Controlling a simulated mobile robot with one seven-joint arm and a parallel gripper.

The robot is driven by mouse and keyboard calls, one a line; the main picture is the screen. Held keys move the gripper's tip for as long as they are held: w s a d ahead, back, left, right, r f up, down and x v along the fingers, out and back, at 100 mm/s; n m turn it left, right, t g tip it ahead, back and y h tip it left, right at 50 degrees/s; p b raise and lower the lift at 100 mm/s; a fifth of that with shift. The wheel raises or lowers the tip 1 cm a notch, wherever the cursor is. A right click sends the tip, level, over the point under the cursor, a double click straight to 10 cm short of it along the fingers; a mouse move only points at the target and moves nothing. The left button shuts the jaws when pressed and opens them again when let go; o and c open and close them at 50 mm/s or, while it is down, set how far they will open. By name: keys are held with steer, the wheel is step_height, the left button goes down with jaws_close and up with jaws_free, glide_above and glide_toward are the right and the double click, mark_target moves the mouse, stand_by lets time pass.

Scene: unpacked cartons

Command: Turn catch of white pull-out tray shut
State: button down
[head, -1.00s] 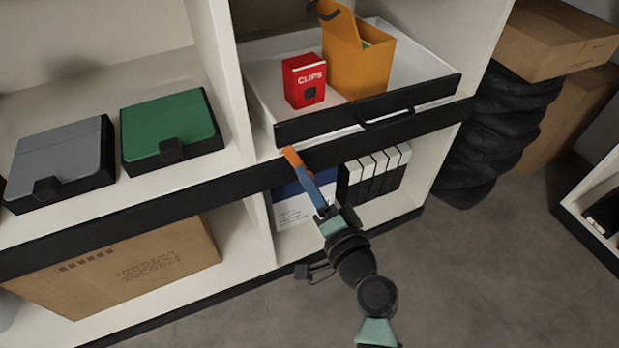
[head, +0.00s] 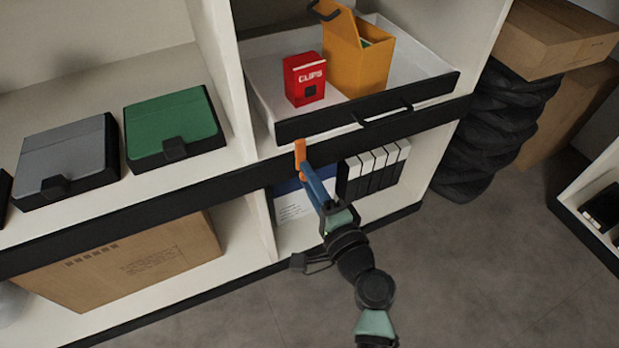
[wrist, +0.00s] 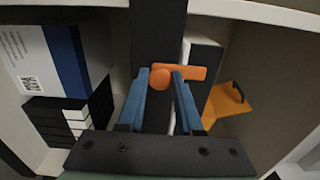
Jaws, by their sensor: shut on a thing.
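The white pull-out tray (head: 271,80) is in the upper right bay of the shelf unit in the head view. It has a black front with a black handle (head: 383,116). Its orange catch (head: 300,152) is at the left end of the front, by the black shelf edge. In the wrist view the catch (wrist: 188,72) lies about crosswise, its round end between my blue fingers and its bar reaching right. My gripper (wrist: 160,80) is shut on the catch, and shows below it in the head view (head: 306,168). My fingers partly hide the catch.
The tray holds a red CLIPS box (head: 305,79) and an open orange file box (head: 358,58). Below are black-and-white binders (head: 372,170) and a blue-and-white item (head: 293,203). Green (head: 172,128) and grey (head: 66,160) cases stand left. Floor in front is clear.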

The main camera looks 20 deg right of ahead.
steer(key=c, duration=0.6)
jaws_free()
steer(key=s+p, duration=0.1)
steer(key=s, duration=0.7)
steer(key=s+p, duration=0.1)
steer(key=s, duration=0.4)
steer(key=shift+d+p, duration=0.25)
steer(key=shift+p, duration=0.05)
